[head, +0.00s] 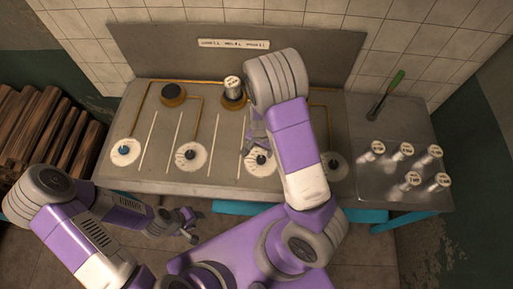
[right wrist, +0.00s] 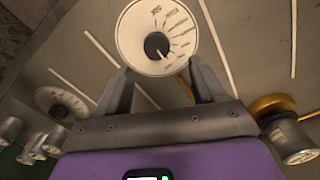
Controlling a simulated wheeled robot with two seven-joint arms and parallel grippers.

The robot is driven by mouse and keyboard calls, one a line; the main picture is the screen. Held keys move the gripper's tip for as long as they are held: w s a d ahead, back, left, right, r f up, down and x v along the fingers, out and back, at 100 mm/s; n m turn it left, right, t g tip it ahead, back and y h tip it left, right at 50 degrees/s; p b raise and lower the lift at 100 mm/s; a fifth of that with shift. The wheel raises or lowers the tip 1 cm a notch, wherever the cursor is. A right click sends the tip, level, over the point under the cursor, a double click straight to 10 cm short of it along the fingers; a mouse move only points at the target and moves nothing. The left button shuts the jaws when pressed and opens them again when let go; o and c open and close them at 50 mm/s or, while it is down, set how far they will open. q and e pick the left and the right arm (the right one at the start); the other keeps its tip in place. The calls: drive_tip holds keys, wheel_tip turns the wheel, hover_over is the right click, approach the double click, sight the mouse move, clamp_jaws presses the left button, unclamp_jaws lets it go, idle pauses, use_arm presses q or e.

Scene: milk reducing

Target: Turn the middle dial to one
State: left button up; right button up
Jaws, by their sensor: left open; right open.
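A row of white round dials lies along the front of the grey worktop. The dial under my right gripper (head: 258,142) is partly covered in the head view (head: 260,168). In the right wrist view this dial (right wrist: 140,30) shows printed marks and a dark knob (right wrist: 157,46), just beyond the open fingers, which hold nothing. Whether they touch it is unclear. Another dial (head: 335,166) is partly behind my right arm. My left gripper (head: 188,228) is open and empty in front of the worktop.
A burner (head: 173,94) is empty; a metal can (head: 232,85) stands on another. Firewood (head: 40,135) is at the left.

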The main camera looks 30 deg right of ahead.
sight(261, 158)
drive_tip(key=f, duration=0.3)
drive_tip(key=f+b, duration=0.1)
drive_tip(key=f, duration=0.1)
drive_tip(key=shift+s+f, duration=0.2)
drive_tip(key=shift+s, duration=0.15)
drive_tip(key=shift+f, duration=0.6)
use_arm(q)
drive_tip(key=shift+s+f, duration=0.3)
drive_tip(key=shift+f, duration=0.25)
use_arm(e)
drive_tip(key=shift+w, duration=0.1)
drive_tip(key=c, duration=1.1)
drive_tip(key=shift+o, duration=0.2)
drive_tip(key=n+b, duration=0.1)
drive_tip(key=n, duration=0.4)
use_arm(q)
drive_tip(key=shift+f, duration=0.55)
use_arm(e)
drive_tip(key=o, duration=1.1)
drive_tip(key=shift+c, duration=0.2)
